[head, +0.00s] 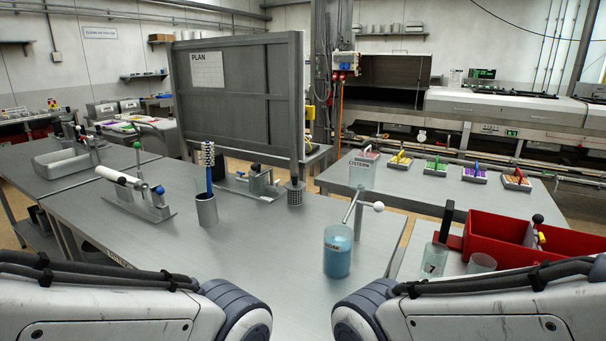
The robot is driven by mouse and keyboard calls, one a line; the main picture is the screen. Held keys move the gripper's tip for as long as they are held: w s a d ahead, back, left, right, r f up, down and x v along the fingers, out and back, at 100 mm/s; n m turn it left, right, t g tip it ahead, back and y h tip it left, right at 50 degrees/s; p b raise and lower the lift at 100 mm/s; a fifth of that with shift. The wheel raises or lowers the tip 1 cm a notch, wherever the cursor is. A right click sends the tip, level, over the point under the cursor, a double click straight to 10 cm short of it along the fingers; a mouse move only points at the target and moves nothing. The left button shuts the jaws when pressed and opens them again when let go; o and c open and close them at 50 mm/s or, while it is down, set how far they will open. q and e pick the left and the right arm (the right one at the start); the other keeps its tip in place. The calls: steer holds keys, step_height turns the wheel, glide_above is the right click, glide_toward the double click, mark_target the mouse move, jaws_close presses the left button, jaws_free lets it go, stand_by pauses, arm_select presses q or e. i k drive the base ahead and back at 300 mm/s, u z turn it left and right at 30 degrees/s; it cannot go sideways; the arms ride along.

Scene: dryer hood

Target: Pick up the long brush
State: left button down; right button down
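Only rounded links of my two arms show, at the lower left and lower right. Both of my grippers are out of view, so what they hold cannot be seen.
A white roller-like fixture (131,182) stands left of the cup and a small clamp device (260,182) right of it. A beaker of blue liquid (338,252) stands at the table's right. A red bin (500,240) is farther right. The table's front middle is clear.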

mark_target(207, 153)
steer(key=u, duration=1.55)
steer(key=i, duration=1.25)
steer(key=z, duration=2.75)
